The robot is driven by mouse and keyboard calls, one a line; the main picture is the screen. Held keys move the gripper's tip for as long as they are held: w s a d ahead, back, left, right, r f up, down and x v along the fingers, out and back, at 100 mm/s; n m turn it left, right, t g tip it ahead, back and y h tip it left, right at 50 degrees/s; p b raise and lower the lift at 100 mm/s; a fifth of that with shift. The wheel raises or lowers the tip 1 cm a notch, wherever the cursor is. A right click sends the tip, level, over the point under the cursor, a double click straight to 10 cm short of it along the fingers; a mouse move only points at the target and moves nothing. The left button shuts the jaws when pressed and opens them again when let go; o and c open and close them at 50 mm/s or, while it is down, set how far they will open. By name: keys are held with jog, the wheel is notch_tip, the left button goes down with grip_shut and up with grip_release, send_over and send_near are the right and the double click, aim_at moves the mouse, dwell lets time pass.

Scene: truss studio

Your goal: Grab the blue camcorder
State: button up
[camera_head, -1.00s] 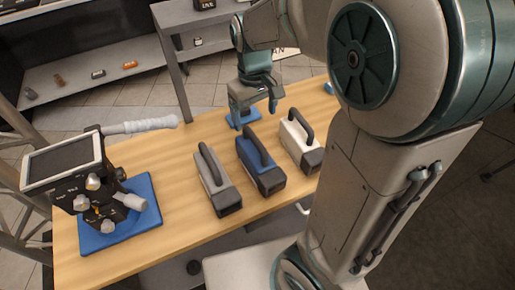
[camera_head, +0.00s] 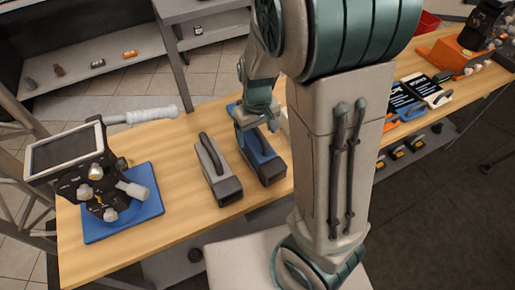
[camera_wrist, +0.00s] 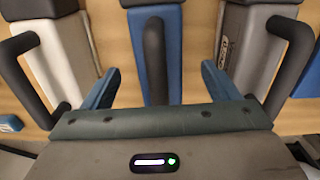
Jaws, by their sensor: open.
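The blue camcorder (camera_head: 262,158) lies on the wooden table between the grey camcorder and my arm, with a black top handle. In the wrist view the blue camcorder (camera_wrist: 177,50) is centred, its dark handle between my open fingers. My gripper (camera_head: 258,122) is over its far end in the head view and hides part of it. In the wrist view my gripper (camera_wrist: 160,70) has one blue finger on each side of the handle, with gaps on both sides.
The grey camcorder (camera_head: 217,171) stands close on the left; in the wrist view it is at right (camera_wrist: 243,45). A white camcorder (camera_wrist: 65,55) is on the other side, mostly hidden by my arm in the head view. A large camera rig (camera_head: 90,170) stands on a blue mat (camera_head: 145,208).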

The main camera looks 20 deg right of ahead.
aim_at(257, 142)
notch_tip(257, 142, down, 3)
jog(key=shift+w+f, duration=0.1)
grip_shut()
dwell(0.3)
